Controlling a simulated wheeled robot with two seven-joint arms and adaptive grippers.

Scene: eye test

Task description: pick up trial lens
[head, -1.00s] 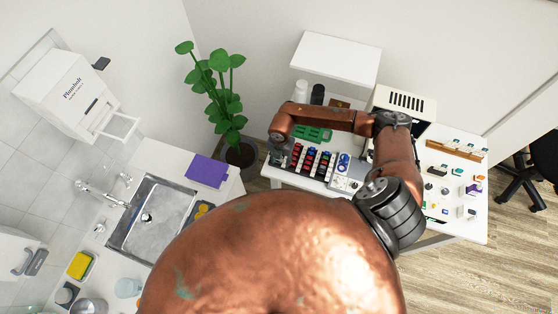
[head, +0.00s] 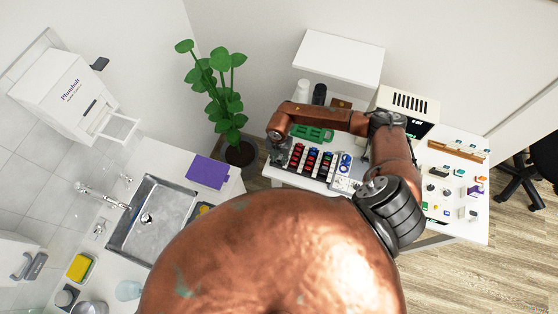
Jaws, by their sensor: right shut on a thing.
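A case of trial lenses (head: 313,161), with rows of red, blue and black pieces, lies on the white table. My right gripper (head: 277,159) is at the left edge of this case, pointing down. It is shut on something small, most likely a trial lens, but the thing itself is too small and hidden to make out. My left gripper is not in view.
A green tray (head: 314,134) lies behind the case, and a white device (head: 408,103) stands to its right. Several small items crowd the table's right side. A potted plant (head: 240,153) stands left of the table. A sink (head: 151,218) is further left.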

